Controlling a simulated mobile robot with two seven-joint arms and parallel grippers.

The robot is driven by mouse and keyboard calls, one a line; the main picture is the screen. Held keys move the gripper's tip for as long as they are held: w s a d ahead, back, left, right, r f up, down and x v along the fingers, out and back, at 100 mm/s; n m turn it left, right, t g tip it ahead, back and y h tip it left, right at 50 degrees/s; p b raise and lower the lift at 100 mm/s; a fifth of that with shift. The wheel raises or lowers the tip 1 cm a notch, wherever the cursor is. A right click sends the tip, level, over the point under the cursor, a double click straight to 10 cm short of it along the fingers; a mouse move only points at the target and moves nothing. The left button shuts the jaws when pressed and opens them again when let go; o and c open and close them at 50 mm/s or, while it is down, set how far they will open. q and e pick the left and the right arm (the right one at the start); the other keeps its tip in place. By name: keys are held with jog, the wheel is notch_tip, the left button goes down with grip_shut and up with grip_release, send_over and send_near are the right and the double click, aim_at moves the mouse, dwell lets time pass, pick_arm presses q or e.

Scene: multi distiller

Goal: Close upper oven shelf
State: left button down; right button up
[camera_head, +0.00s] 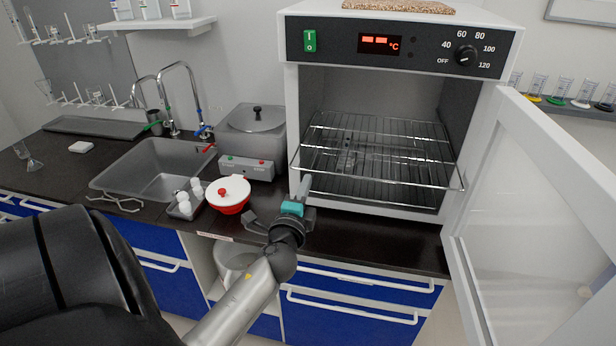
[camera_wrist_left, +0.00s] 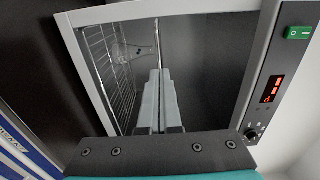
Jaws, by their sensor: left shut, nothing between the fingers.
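The oven (camera_head: 400,45) stands on the dark counter with its door (camera_head: 540,200) swung wide open to the right. Inside is a wire upper shelf (camera_head: 385,135). Its front rail sticks out a little past the oven opening. Another wire rack shows beneath it. My left gripper (camera_head: 305,183) is shut and empty at the left front corner of the shelf, fingertips pointing up and toward the oven. I cannot tell whether they touch the rail. In the left wrist view, the shut fingers (camera_wrist_left: 160,85) point into the oven, with the wire shelf (camera_wrist_left: 112,75) beside them.
A red and white pot (camera_head: 229,195), small white bottles (camera_head: 184,203) and a grey lidded bath (camera_head: 252,130) stand left of the oven. A sink (camera_head: 152,170) is farther left. Blue drawers (camera_head: 350,300) lie below the counter.

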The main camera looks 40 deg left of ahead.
pick_arm(q)
jog(key=shift+x, duration=1.25)
pick_arm(e)
jog(key=shift+a, duration=0.1)
